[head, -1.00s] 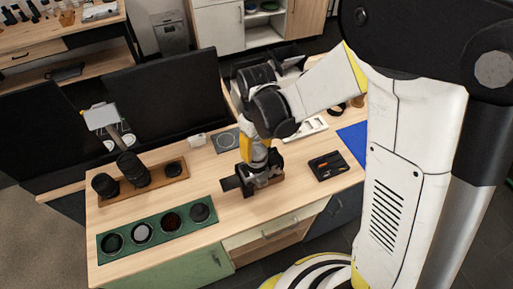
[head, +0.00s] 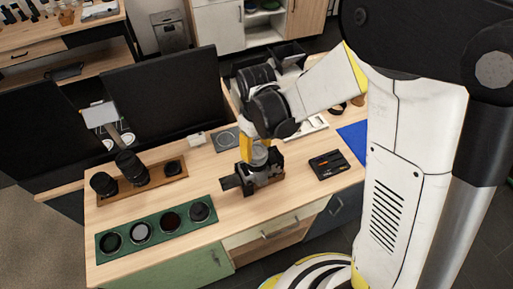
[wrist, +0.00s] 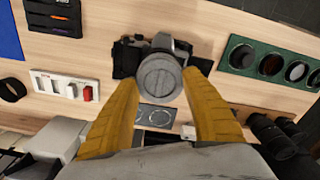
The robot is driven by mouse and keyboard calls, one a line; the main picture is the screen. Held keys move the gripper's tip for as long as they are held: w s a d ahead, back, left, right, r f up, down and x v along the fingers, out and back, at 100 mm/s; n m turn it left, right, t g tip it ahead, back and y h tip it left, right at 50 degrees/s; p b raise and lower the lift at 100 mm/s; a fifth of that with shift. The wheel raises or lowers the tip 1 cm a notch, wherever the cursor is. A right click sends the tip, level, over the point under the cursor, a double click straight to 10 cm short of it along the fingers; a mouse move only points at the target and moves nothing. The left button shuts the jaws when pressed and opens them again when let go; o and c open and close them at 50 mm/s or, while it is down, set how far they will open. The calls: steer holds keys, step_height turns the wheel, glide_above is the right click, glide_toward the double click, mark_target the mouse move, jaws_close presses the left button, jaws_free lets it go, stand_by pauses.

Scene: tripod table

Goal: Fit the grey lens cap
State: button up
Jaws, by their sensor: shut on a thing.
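The grey lens cap (wrist: 158,80) is a round ribbed disc between the two yellow fingers of my gripper (wrist: 159,85) in the wrist view. My gripper is shut on it. The camera (wrist: 180,47) is right behind the cap, dark with a grey top, and the cap hides its lens. I cannot tell whether the cap touches the lens or is held just above it. In the head view my gripper (head: 258,152) is directly over the camera (head: 264,174) on the table, and the cap is hard to make out.
A green tray (head: 176,237) with several round filters lies at the front left. A wooden rack (head: 155,183) with dark lenses stands behind it. A black tray (head: 331,172) lies to the right of the camera. Dark monitors (head: 165,90) stand along the back. The tabletop (head: 225,205) between is clear.

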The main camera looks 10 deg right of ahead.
stand_by(0.4)
steer(key=o, duration=1.6)
steer(key=shift+o, duration=0.2)
steer(key=shift+r+p, duration=2.35)
steer(key=shift+r, duration=1.2)
steer(key=s+d+f+m+t+b, duration=0.1)
steer(key=s+d+m+t+b, duration=0.6)
steer(key=s+d+b, duration=0.4)
steer(key=d+b, duration=0.2)
steer(key=b, duration=0.4)
steer(key=shift+d+f+m, duration=0.2)
steer(key=shift+d+m, duration=0.05)
steer(key=shift+m, duration=0.05)
